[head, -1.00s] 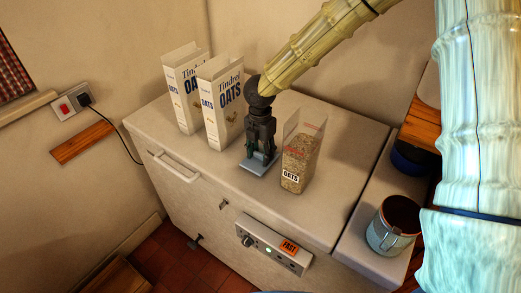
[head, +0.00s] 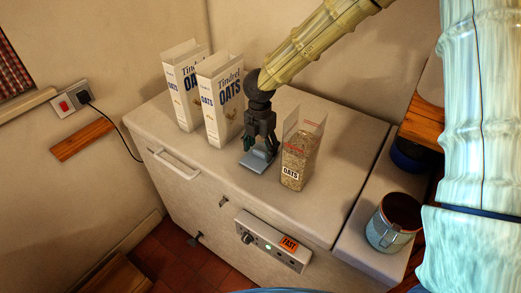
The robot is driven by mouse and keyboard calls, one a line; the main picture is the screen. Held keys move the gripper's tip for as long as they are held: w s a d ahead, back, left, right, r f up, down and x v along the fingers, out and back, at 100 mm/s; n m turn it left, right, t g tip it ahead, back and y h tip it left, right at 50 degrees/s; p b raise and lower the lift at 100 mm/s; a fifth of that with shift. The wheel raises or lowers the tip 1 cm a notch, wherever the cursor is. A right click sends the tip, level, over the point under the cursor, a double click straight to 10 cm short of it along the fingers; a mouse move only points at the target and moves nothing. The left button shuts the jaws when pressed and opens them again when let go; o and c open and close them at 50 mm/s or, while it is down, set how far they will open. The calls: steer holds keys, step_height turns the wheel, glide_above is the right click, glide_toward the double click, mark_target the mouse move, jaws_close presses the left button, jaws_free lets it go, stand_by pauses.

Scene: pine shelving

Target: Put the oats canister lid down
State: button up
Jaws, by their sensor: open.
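The oats canister lid (head: 257,162) is a flat blue-grey square lying on the white chest top. My gripper (head: 260,145) is right above the lid, pointing down, with its fingers open. Whether a finger still touches the lid cannot be told. The clear oats canister (head: 297,155), filled with oats and labelled OATS, stands open just right of the gripper.
Two Tindrel oats cartons, the left one (head: 185,88) and the nearer one (head: 221,105), stand close on the gripper's left. A blue mug-like pot (head: 388,232) sits on the side ledge at right. The chest top (head: 335,185) is clear at front right.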

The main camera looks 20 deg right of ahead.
mark_target(260, 151)
step_height(260, 151, up, 11)
steer(key=b, duration=0.1)
steer(key=shift+b, duration=0.35)
stand_by(0.3)
